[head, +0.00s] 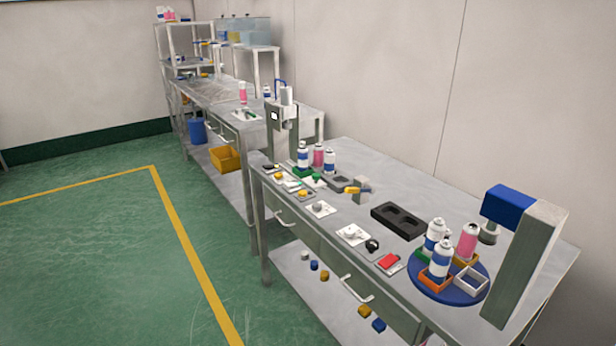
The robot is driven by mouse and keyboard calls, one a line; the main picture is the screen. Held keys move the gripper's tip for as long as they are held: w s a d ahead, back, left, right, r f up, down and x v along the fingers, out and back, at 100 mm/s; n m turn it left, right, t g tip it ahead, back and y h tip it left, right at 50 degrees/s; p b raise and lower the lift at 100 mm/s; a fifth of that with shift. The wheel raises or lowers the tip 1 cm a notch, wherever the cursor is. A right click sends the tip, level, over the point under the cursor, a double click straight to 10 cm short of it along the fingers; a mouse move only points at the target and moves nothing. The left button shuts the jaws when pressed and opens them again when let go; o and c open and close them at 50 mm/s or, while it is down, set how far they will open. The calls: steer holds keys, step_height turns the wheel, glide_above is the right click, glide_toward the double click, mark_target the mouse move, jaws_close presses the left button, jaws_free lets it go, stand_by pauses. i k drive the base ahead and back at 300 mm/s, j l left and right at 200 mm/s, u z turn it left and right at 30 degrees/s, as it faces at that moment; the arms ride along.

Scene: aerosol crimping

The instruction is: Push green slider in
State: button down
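A small green piece (316,179) sits on a white plate on the near bench, in front of the cans at its far end. A flat green holder (303,171) lies just behind it, under a white and blue can (302,155). At this size I cannot tell which of the two is the slider, or how far in it is. My gripper is not in view.
The near bench (350,160) carries a row of small controls along its front edge, a black two-hole block (398,220) and a blue turntable (447,285) with cans. A grey column with a blue top (512,205) stands at right. The green floor at left is clear.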

mark_target(309, 175)
steer(key=i+j+z, duration=0.2)
steer(key=i, duration=0.25)
steer(key=i+j+z, duration=0.25)
steer(key=i, duration=0.15)
steer(key=i+j+z, duration=0.15)
steer(key=i, duration=0.3)
steer(key=i+j+z, duration=0.15)
steer(key=i+j, duration=0.15)
steer(key=i, duration=0.15)
steer(key=i+j+z, duration=0.15)
steer(key=i+j, duration=0.15)
steer(key=i, duration=0.1)
